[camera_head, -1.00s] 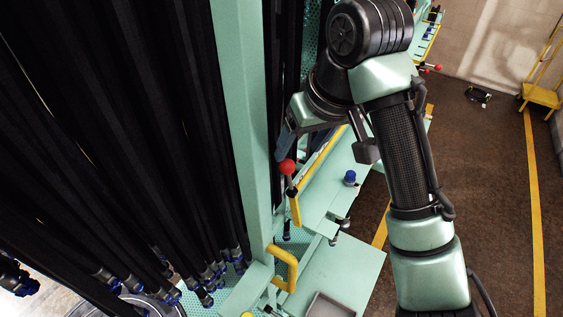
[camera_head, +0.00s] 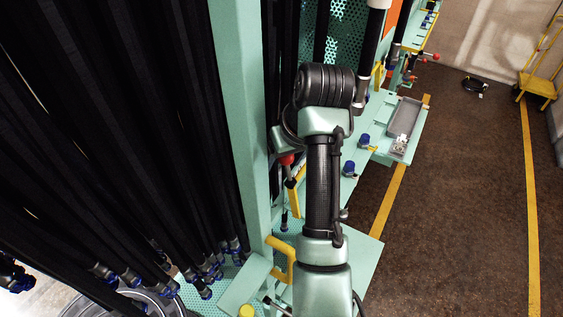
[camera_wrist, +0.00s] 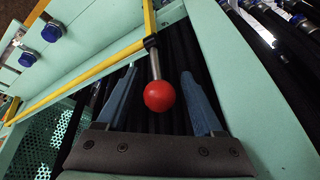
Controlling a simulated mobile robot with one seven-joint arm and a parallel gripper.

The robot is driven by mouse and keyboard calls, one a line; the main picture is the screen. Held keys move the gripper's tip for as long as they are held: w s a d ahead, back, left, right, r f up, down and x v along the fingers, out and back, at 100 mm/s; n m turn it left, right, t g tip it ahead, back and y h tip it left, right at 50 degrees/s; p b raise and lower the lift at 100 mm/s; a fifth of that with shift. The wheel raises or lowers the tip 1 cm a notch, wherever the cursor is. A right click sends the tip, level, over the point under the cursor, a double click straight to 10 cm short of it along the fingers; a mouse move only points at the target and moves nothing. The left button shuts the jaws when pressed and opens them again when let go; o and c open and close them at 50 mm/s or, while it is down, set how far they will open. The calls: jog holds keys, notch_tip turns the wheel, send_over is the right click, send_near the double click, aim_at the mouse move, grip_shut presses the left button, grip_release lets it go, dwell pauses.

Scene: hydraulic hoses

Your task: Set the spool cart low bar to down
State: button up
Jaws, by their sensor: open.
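The spool cart is a teal frame with an upright post (camera_head: 240,120) and hanging black hoses. A red ball knob (camera_head: 286,159) on a short rod stands beside the post, above a yellow piece (camera_head: 294,203). In the wrist view the red knob (camera_wrist: 159,96) lies between the two blue fingers of my gripper (camera_wrist: 159,72), with clear gaps on both sides. Its metal rod (camera_wrist: 154,62) runs up to a black joint on a yellow bar (camera_wrist: 75,85). My gripper is open and empty. In the head view my arm hides most of it.
Black hoses (camera_head: 110,130) hang close on the left. A yellow handle (camera_head: 283,258) sticks out low on the cart. A teal bench with a grey tray (camera_head: 405,117) stands behind.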

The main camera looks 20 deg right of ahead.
jog(key=shift+f, duration=0.35)
jog(key=shift+w+f, duration=0.1)
jog(key=shift+w, duration=0.05)
grip_shut()
dwell(1.2)
